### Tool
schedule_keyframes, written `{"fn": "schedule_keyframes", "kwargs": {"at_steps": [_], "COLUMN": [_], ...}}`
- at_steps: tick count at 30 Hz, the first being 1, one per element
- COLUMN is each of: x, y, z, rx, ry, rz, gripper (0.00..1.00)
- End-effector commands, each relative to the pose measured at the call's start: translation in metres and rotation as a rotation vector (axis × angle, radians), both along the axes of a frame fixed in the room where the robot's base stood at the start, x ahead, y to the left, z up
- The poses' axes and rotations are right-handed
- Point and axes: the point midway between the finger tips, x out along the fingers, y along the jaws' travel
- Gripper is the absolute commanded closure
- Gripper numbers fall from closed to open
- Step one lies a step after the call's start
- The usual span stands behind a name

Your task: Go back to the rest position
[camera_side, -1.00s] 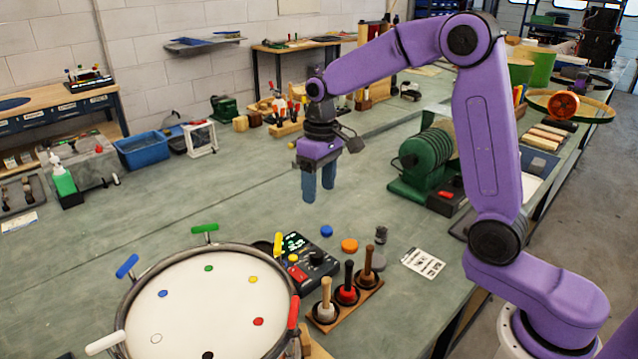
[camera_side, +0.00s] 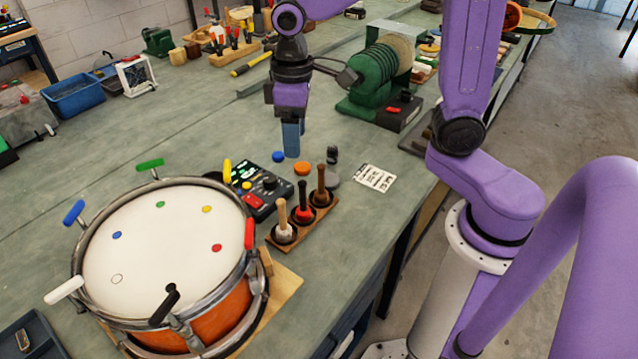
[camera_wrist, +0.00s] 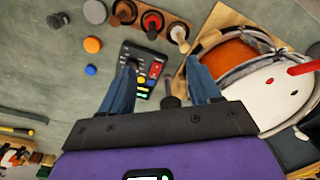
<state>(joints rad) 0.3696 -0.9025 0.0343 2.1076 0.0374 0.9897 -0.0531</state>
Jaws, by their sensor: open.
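My gripper (camera_side: 291,140) hangs above the bench, fingers pointing down, beyond the black control box (camera_side: 258,190) in the side view. In the wrist view my gripper (camera_wrist: 163,88) has its two blue fingers wide apart with nothing held between them. The control box (camera_wrist: 147,67) with its coloured buttons shows between and past the fingertips. The side view shows the fingers nearly edge-on, one over the other.
A drum (camera_side: 160,245) with coloured handles stands front left. A wooden rack (camera_side: 303,219) holds three handled tools. Blue (camera_side: 278,157) and orange (camera_side: 302,168) discs and a printed card (camera_side: 375,178) lie nearby. A green ribbed machine (camera_side: 375,85) stands behind right. Open bench lies left of my gripper.

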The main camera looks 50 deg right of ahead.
Motion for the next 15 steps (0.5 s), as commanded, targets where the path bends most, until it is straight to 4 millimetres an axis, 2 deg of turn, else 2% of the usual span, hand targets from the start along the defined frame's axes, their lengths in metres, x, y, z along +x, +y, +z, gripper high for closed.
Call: {"fn": "schedule_keyframes", "kwargs": {"at_steps": [1,8,15], "x": [-0.012,-0.066,-0.123], "y": [0.0,-0.004,-0.017], "z": [0.0,-0.002,-0.007], "rx": [-0.001,-0.003,-0.005], "ry": [-0.002,-0.012,-0.021], "rz": [0.033,0.176,0.324], "gripper": [0.38,0.38,0.38]}}
